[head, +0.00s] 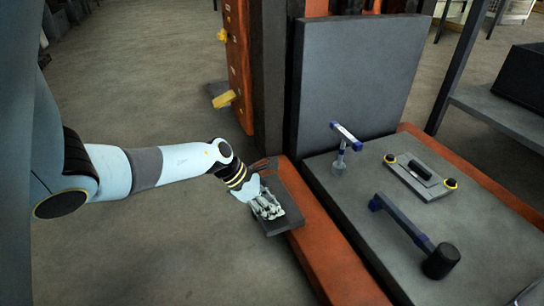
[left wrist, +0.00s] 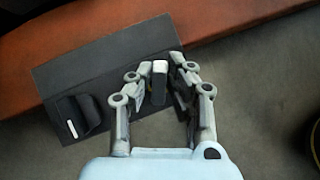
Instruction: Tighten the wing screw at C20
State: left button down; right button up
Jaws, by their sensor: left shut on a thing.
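A dark plate (head: 290,222) juts from the side of the orange frame. It also shows in the left wrist view (left wrist: 95,68) and carries two dark wing screws, each with a pale stripe on its top. My left gripper (head: 270,209) is over this plate, and in the left wrist view (left wrist: 162,82) its fingers are shut on one wing screw (left wrist: 160,68). The other wing screw (left wrist: 75,117) stands free to the left, its stripe tilted. No C20 label is readable, so I cannot tell which screw bears that name.
An orange panel (head: 238,60) stands behind. Floor left of the plate is clear.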

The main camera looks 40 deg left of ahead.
pick_arm(q)
jog(key=shift+a, duration=0.1)
jog(key=shift+w+m+g+h, duration=0.15)
jog(key=shift+m+g+h, duration=0.4)
jog(key=shift+m, duration=0.65)
jog(key=shift+m+g+h, duration=0.25)
jog(key=shift+m+g, duration=0.4)
jog(key=shift+m, duration=0.45)
jog(key=shift+m+g, duration=0.5)
jog(key=shift+m, duration=0.3)
jog(key=shift+m+g, duration=0.5)
jog(key=shift+m, duration=0.3)
jog(key=shift+m+g, duration=0.4)
jog(key=shift+m, duration=0.3)
